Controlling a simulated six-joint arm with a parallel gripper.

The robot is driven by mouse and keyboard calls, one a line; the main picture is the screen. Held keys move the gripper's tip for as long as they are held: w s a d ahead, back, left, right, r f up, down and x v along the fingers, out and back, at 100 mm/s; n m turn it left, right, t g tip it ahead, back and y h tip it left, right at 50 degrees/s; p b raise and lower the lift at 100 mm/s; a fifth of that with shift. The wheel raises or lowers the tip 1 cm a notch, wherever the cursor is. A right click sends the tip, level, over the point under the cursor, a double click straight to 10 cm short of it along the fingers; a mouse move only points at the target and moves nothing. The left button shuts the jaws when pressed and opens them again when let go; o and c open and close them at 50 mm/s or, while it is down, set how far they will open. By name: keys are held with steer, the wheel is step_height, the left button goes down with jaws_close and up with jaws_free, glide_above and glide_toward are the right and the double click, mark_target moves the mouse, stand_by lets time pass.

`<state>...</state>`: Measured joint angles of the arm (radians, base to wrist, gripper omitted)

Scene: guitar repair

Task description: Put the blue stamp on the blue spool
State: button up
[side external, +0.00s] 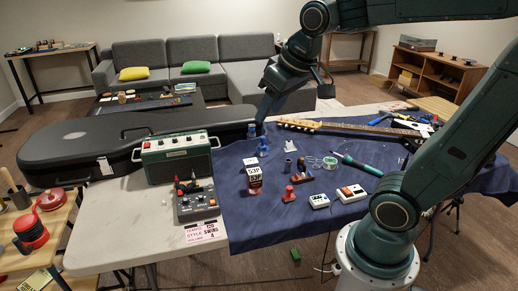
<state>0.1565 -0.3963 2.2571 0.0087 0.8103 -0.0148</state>
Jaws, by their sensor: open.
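A small blue knobbed piece, which looks like the blue stamp (263,148), stands on the dark blue cloth near the cloth's back left edge. My gripper (258,122) hangs just above it, pointing down; its fingers are small and dark here, and I see nothing held between them. Another blue piece, which looks like the blue spool (302,164), stands on the cloth to the right. Its top looks bare. At this size, I cannot be sure which blue piece is which.
A red stamp (289,194), a labelled jar (254,181), a grey piece (288,166), a solder coil (330,163) and two white boxes (351,193) are nearby. A guitar neck (350,128) lies behind. A green amplifier (177,157) and a black case (85,150) stand left.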

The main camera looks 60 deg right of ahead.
steer(key=s+a+f+n, duration=0.1)
steer(key=s+a, duration=0.1)
steer(key=s, duration=0.3)
steer(key=s+a+f+y, duration=0.1)
steer(key=s+a, duration=0.1)
steer(key=s, duration=0.3)
steer(key=shift+s+a+f+n, duration=0.15)
steer(key=shift+a+f+n, duration=0.15)
steer(key=shift+n, duration=0.1)
stand_by(0.6)
